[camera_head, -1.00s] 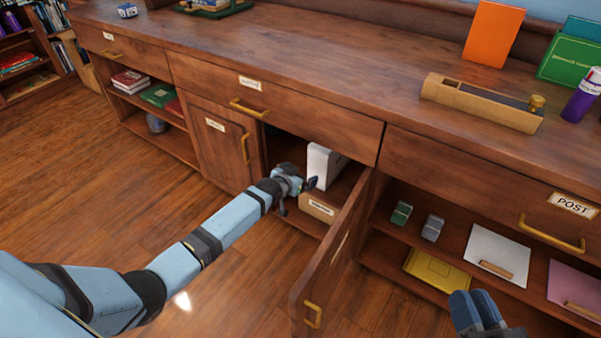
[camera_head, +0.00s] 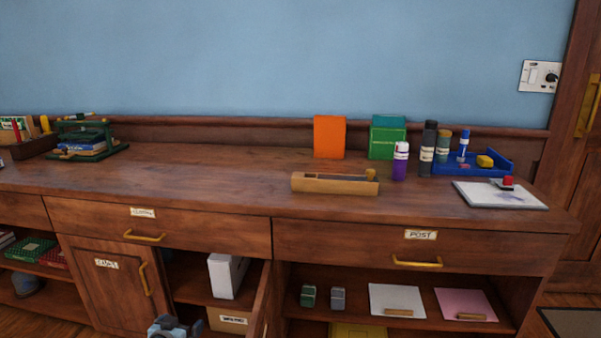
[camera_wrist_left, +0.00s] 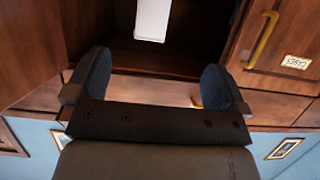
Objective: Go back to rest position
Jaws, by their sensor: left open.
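My left gripper (camera_head: 174,326) shows at the bottom edge of the head view, in front of the open cupboard. In the left wrist view its two fingers (camera_wrist_left: 158,82) are apart with nothing between them. A white box (camera_head: 226,275) stands upright on the cupboard's shelf beyond the gripper, apart from it. The white box also shows at the top of the left wrist view (camera_wrist_left: 153,18). The open cupboard door (camera_head: 262,305) stands to the right of the gripper. My right gripper is not in the head view.
The counter (camera_head: 230,182) holds a wooden box (camera_head: 335,184), an orange book (camera_head: 329,137), a green box (camera_head: 387,137), bottles and a blue tray (camera_head: 500,166). Open shelves (camera_head: 420,330) lie right of the door. A labelled carton (camera_head: 229,320) sits low in the cupboard.

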